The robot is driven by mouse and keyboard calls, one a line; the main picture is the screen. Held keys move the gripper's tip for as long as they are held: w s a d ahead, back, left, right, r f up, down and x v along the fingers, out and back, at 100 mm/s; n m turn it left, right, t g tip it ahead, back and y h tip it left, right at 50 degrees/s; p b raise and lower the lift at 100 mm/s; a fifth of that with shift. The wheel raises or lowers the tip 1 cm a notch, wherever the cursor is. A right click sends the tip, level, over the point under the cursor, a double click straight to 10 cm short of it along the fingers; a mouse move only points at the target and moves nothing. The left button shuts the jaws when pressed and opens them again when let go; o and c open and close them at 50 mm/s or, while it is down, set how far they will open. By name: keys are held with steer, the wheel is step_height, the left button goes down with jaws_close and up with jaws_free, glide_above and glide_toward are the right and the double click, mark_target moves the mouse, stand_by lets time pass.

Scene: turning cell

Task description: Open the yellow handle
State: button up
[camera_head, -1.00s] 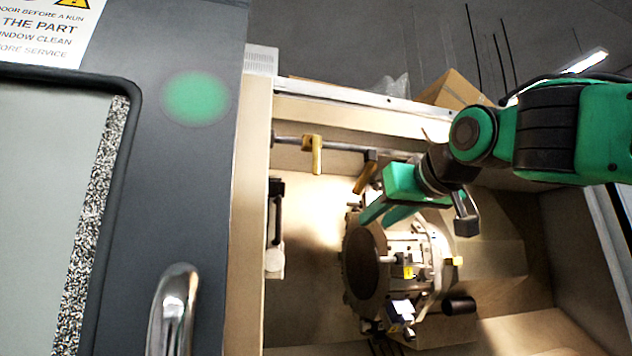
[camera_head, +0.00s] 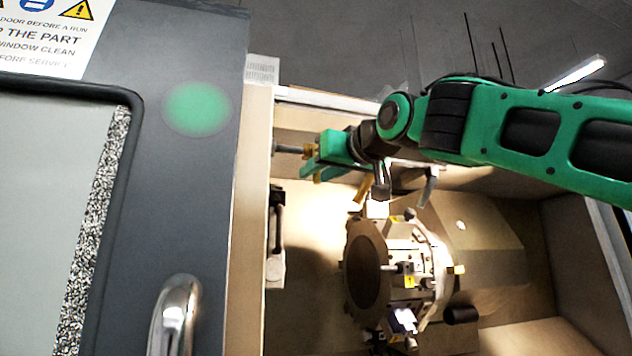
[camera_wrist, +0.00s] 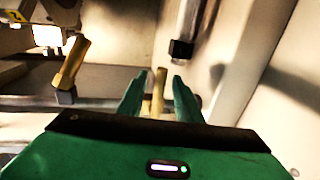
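Two yellow handles sit on a grey pipe along the back wall of the machine. In the wrist view one yellow handle (camera_wrist: 159,88) stands between the two green fingers of my gripper (camera_wrist: 158,84), with a gap to each finger. In the head view my gripper (camera_head: 308,167) is at the left end of the pipe and hides most of this handle (camera_head: 311,150). The other yellow handle (camera_head: 362,189) is tilted, to the right of my gripper. It also shows at the left of the wrist view (camera_wrist: 71,64). My fingers are open.
A round turret (camera_head: 366,270) with tool holders stands below my gripper. The grey machine door (camera_head: 195,200) with its metal handle (camera_head: 175,315) is at the left. A dark block on a rod (camera_wrist: 182,48) is beyond my fingers in the wrist view.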

steer(key=shift+w+a, duration=0.35)
steer(key=shift+w, duration=0.25)
steer(key=shift+c, duration=0.4)
jaws_close()
